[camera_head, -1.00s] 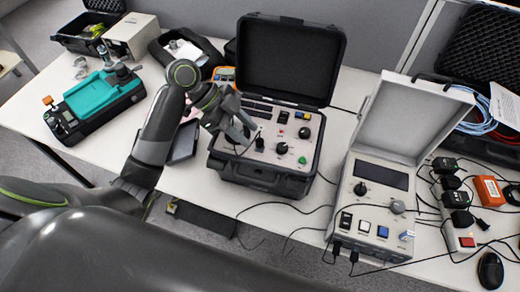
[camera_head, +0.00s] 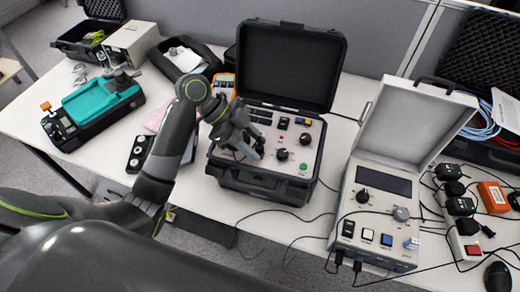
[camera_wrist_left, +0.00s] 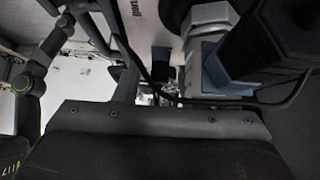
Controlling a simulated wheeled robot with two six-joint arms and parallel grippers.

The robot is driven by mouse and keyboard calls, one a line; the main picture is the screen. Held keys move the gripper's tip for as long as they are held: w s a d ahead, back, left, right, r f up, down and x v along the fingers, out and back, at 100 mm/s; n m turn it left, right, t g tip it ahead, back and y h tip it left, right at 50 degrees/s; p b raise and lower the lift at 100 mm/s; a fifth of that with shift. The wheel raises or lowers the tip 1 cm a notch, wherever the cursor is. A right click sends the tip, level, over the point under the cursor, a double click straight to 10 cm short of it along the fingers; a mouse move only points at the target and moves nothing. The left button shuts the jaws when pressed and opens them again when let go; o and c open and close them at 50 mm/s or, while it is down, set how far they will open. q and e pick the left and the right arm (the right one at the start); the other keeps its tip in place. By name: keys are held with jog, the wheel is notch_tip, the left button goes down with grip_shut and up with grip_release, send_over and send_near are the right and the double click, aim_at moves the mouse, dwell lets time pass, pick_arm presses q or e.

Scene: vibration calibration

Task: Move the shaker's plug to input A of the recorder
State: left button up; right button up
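An open black case (camera_head: 262,181) with a panel of knobs and buttons stands mid-table. I cannot tell for sure whether it is the shaker. A grey lidded instrument (camera_head: 350,217), possibly the recorder, stands to its right. Two dark plugs (camera_head: 357,266) sit at its front edge, with cables trailing. My left gripper (camera_head: 249,153) is low over the left part of the case panel, its fingers apart. In the left wrist view a dark plug-like piece (camera_wrist_left: 161,62) and a thin cable show beyond the gripper. Contact is unclear. My right gripper is not in view.
A teal-topped device (camera_head: 103,98) stands at the left. A power strip (camera_head: 465,245) with black adapters, an orange box (camera_head: 493,197) and a mouse (camera_head: 498,277) crowd the right. Loose cables hang over the table's front edge between the case and the grey instrument.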

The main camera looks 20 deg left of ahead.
pick_arm(q)
jog(key=shift+c, duration=0.5)
grip_shut()
jog(key=shift+r+p, duration=0.8)
jog(key=shift+p, duration=0.15)
dwell(0.6)
jog(key=shift+r+p, duration=1.6)
jog(key=shift+r, duration=0.15)
